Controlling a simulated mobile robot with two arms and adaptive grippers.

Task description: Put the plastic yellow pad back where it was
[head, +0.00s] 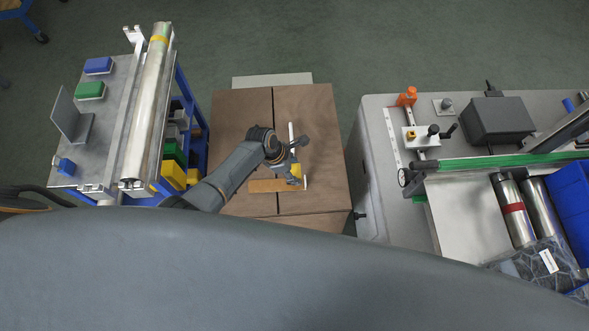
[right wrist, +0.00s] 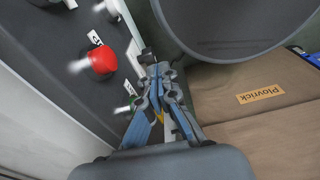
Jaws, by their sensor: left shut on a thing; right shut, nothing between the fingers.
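The yellow pad (head: 296,171) is a small yellow block in the head view, above the brown cardboard box top. My left gripper (head: 293,170) is shut on it, and the fingers and wrist hide part of it. I cannot tell whether the pad touches the box. A blue pad (head: 98,65) and a green pad (head: 90,90) lie on the grey plate of the cart at the left. My right gripper (right wrist: 157,70) shows in the right wrist view, shut and empty, beside a dark panel; it does not show in the head view.
A long metal roll (head: 147,110) lies along the cart (head: 118,85). The cardboard box (head: 235,120) stands between the cart and the grey machine table (head: 375,150) at the right. A red knob (right wrist: 103,60) sits on the dark panel.

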